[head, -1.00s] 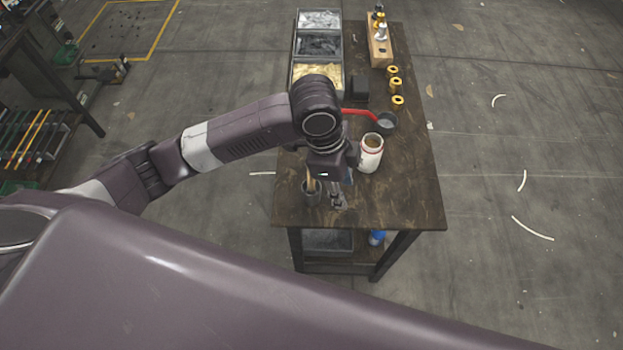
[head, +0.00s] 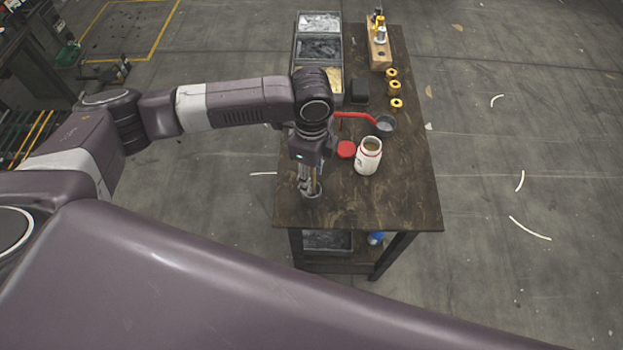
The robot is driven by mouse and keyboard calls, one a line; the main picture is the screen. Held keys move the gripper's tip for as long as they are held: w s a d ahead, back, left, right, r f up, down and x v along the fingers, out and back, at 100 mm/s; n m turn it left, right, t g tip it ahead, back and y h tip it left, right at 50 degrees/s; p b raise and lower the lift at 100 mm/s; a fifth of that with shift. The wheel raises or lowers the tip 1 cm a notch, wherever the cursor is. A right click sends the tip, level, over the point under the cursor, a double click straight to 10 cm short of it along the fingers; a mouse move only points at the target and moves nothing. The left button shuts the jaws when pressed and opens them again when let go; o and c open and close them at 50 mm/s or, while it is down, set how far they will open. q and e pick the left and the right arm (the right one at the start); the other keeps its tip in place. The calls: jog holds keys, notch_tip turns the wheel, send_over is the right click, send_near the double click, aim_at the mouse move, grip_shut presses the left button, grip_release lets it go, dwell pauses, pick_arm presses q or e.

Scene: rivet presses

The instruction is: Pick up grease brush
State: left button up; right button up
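The grease brush (head: 316,183) stands in a small dark cup (head: 313,193) near the front left of the wooden workbench (head: 380,208). Only a sliver of its tan handle shows beside my fingers. My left gripper (head: 307,188) points down at the brush and cup, with its fingers overlapping both in the head view. The fingers and wrist hide most of the brush, so I cannot tell whether they are closed on it. My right gripper is out of view.
The bench's front right is clear.

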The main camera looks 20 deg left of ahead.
pick_arm(q)
jog(key=shift+f, duration=0.65)
grip_shut()
jog(key=shift+r, duration=0.1)
notch_tip(320, 180, up, 20)
jog(key=b, duration=0.3)
